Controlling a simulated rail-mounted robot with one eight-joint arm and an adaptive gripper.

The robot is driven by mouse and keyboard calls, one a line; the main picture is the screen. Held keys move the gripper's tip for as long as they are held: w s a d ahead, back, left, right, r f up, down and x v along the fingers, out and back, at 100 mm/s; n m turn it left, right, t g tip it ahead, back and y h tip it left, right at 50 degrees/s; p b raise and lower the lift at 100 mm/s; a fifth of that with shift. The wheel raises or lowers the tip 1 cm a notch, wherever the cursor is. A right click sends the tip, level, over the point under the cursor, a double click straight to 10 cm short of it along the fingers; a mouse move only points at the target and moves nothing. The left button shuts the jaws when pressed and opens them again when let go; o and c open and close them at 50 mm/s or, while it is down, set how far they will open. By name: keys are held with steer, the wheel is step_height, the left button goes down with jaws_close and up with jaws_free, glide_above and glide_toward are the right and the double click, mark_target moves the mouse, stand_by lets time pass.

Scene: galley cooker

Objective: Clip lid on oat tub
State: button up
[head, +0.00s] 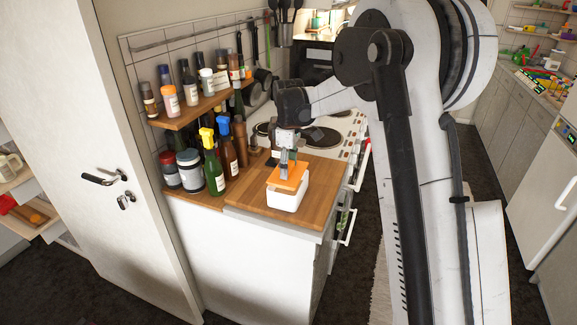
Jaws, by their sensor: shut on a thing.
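The oat tub (287,201) is a white box standing on the wooden counter top near its front edge. The orange lid (288,179) is at the top of the tub and looks slightly tilted. I cannot tell whether it is seated on the rim or held just above it. My gripper (285,168) points down from above and is shut on the lid. The fingertips are small in this view, and the exact grip on the lid is hard to make out.
Bottles (211,165) and jars (189,171) stand on the counter to the left, below a wooden spice shelf (205,108). The cooker (325,135) is behind to the right. The counter (258,205) is bare around the tub. A white door (100,130) stands at the left.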

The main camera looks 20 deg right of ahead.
steer(key=shift+f+b, duration=0.9)
steer(key=shift+f, duration=0.4)
steer(key=o, duration=1.8)
steer(key=shift+c, duration=0.2)
steer(key=shift+r, duration=0.1)
steer(key=shift+r+p, duration=2.2)
steer(key=shift+r, duration=2.75)
step_height(320, 180, up, 10)
steer(key=p, duration=0.4)
steer(key=shift+p, duration=0.3)
steer(key=shift+s, duration=0.1)
